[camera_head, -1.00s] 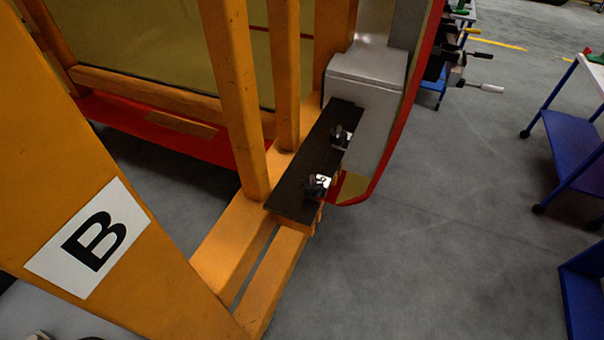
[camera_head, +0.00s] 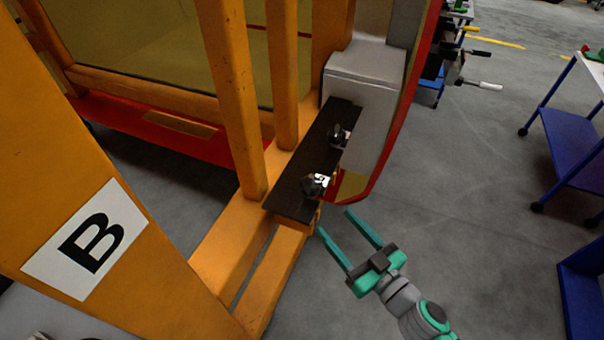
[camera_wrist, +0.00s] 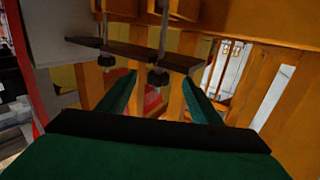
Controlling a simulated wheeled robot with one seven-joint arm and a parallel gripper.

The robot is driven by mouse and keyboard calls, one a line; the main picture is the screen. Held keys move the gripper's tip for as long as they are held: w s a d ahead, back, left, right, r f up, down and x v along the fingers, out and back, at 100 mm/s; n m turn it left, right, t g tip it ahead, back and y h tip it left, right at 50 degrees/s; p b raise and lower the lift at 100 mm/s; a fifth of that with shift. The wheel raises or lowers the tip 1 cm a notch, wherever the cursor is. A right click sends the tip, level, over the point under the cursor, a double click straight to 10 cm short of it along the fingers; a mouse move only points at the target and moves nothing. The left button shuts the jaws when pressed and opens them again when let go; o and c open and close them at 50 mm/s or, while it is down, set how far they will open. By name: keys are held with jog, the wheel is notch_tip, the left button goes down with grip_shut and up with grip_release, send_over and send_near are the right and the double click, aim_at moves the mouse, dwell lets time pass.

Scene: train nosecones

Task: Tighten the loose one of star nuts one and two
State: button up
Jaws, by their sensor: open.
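Two dark star nuts sit by the dark plate (camera_head: 300,180) on the orange frame. The nearer nut (camera_head: 313,187) is close to the plate's front end, with a small white tag beside it. The farther nut (camera_head: 338,136) is up the plate next to the grey block. In the wrist view, one nut (camera_wrist: 158,78) shows between my fingers and the other nut (camera_wrist: 106,59) is left of it, both at rod ends. I cannot tell which is loose. My gripper (camera_head: 335,222) is open and empty, below right of the nearer nut and apart from it.
The orange frame post with a white "B" sign (camera_head: 88,241) stands at the left. An upright orange bar (camera_head: 236,100) rises beside the plate. The grey block (camera_head: 366,95) and red-edged panel lie behind. Blue carts (camera_head: 575,150) are at the right. The floor between is clear.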

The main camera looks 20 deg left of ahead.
jog(key=g+y, duration=0.1)
send_near(304, 178)
jog(key=f, duration=0.2)
jog(key=shift+w+a+r+n, duration=0.4)
jog(key=shift+w+a+n, duration=0.1)
jog(key=shift+a+n, duration=0.1)
jog(key=shift+w+a, duration=0.2)
jog(key=shift+w, duration=0.3)
jog(key=x, duration=0.8)
jog(key=shift+s+a, duration=0.15)
jog(key=shift+s, duration=0.15)
jog(key=shift+x, duration=0.8)
jog(key=shift+w, duration=0.2)
jog(key=c, duration=1)
